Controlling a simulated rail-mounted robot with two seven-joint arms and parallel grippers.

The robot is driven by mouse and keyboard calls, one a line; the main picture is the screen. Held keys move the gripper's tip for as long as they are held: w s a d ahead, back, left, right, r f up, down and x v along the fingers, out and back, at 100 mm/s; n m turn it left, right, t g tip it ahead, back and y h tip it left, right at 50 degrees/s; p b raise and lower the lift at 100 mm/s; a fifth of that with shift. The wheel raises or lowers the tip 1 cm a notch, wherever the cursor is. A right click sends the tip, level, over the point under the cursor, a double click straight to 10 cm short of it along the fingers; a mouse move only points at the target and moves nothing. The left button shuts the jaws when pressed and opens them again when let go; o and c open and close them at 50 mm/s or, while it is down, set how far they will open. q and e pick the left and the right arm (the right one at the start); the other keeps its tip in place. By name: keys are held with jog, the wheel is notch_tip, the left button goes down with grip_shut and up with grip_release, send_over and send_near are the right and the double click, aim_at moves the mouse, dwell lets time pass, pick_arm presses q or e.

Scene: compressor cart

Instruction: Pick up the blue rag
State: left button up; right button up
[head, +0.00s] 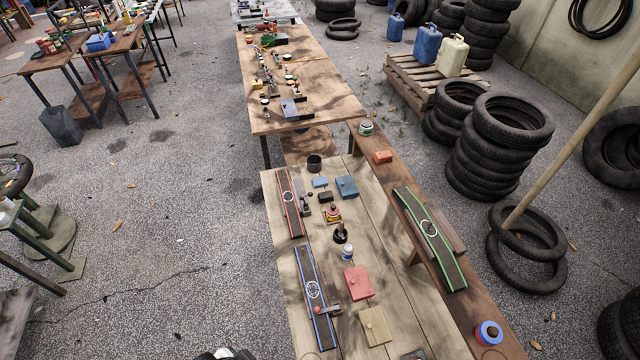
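A small flat blue piece (320,182) lies near the far end of the near wooden table (280,262). It could be the blue rag, but it is too small to tell cloth from a block. A blue-grey box-like thing (347,187) with a small knob sits just right of it. A small dark block (326,197) lies just in front of it. No gripper fingers show. A white and black part is cut off at the bottom edge, left of the table, and I cannot tell what it is.
Red-edged (290,203) and blue-edged (315,295) strips lie along the table's left side. A dark cup (314,162), a dark bottle (340,234), a white jar (347,252), a red box (358,282) and a tan box (376,326) stand there. A green-edged strip (430,240) lies on the right bench.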

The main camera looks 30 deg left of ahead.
pick_arm(q)
jog(key=o, duration=1.2)
jog(key=shift+w, duration=0.1)
